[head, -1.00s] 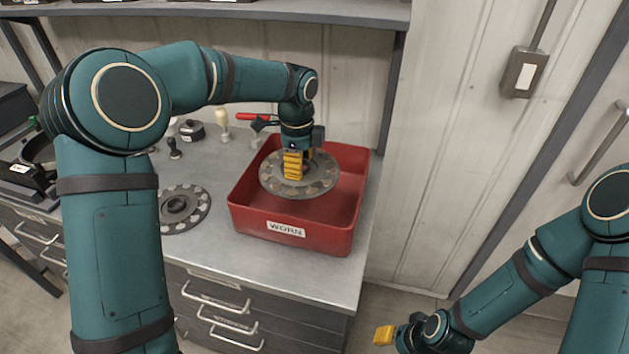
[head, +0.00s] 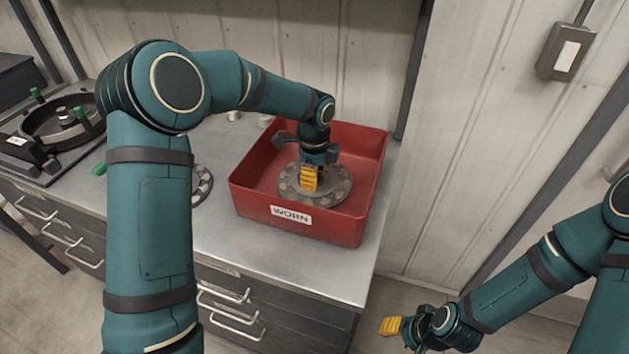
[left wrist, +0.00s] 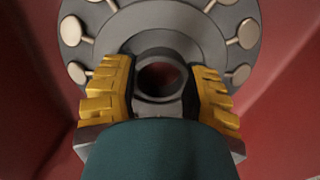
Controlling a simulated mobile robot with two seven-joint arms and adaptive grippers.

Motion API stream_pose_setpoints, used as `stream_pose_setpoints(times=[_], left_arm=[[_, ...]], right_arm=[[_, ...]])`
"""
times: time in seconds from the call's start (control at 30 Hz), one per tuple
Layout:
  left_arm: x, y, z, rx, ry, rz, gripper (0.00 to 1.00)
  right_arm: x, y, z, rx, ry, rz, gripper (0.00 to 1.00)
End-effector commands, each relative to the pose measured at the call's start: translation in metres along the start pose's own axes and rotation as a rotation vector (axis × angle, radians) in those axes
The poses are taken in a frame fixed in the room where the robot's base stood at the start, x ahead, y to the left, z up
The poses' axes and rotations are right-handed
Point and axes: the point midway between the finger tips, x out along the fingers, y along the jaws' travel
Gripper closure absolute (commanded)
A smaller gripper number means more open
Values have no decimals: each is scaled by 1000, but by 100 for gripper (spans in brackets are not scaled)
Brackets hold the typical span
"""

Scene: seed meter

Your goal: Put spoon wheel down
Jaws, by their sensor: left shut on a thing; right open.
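The spoon wheel (head: 334,190) is a grey disc with pale round spoons around its face. It is inside the red bin labelled WORN (head: 243,196), low between the walls. My left gripper (head: 309,180) is shut on the wheel's raised hub, pointing down. In the left wrist view the yellow fingers (left wrist: 162,88) press on both sides of the hub ring, and the wheel (left wrist: 190,22) spreads beyond them. Whether the wheel touches the bin floor is hard to tell. My right gripper (head: 391,327) is open and empty, low in front of the bench at the right.
A second spoon wheel (head: 203,184) lies on the bench left of the bin, partly hidden by my left arm. The seed meter housing (head: 62,122) with green knobs stands at far left. Bare bench top (head: 300,258) lies in front of the bin; the wall is behind.

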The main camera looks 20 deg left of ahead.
Motion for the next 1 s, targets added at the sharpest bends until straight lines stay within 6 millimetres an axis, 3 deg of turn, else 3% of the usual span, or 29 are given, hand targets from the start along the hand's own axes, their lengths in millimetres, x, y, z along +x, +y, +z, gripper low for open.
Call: stream_pose_setpoints(times=[0.1, 0.47, 0.5, 0.57, 1.0], left_arm=[[14, 0, 0, 0, 1, 0, 86], [16, 0, 0, 0, 0, -1, 86], [16, 0, 0, 0, 0, 0, 43], [16, 0, 0, 0, 0, 0, 24], [12, 0, 0, 0, 0, 1, 24]], right_arm=[[4, 1, 0, 0, 2, 0, 53], [4, 2, -1, 0, 2, 0, 53], [4, 2, -1, 0, 2, 0, 53], [4, 2, -1, 0, 3, 0, 53], [2, 1, -1, 0, 2, 0, 53]])
